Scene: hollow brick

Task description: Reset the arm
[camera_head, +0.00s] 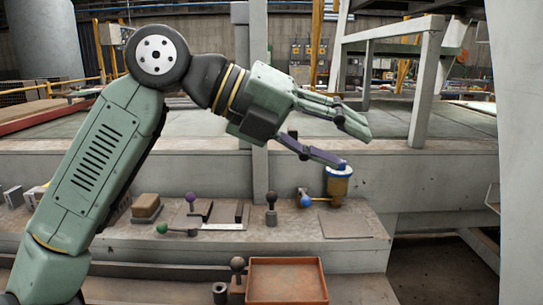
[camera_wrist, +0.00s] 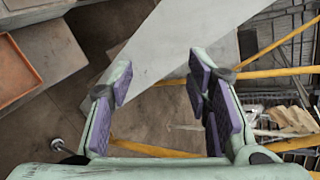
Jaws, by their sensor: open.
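My green arm rises from the lower left in the head view and bends over to the right. My gripper (camera_head: 338,138) is at its end, raised above the shelf and pointing right. Its two fingers with purple pads stand wide apart, and nothing is between them. In the wrist view my gripper (camera_wrist: 160,92) also shows open and empty. In the head view the lower finger appears close to a yellow cup-like fitting with a blue rim (camera_head: 339,184); I cannot tell the depth between them.
The concrete shelf (camera_head: 345,222) bears a purple-knobbed lever (camera_head: 191,198), a green-knobbed lever (camera_head: 163,229), a dark-knobbed post (camera_head: 271,200) and a tan block (camera_head: 146,206). An orange-rimmed tray (camera_head: 287,281) lies lower in front. A pale pillar (camera_head: 515,150) stands at right.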

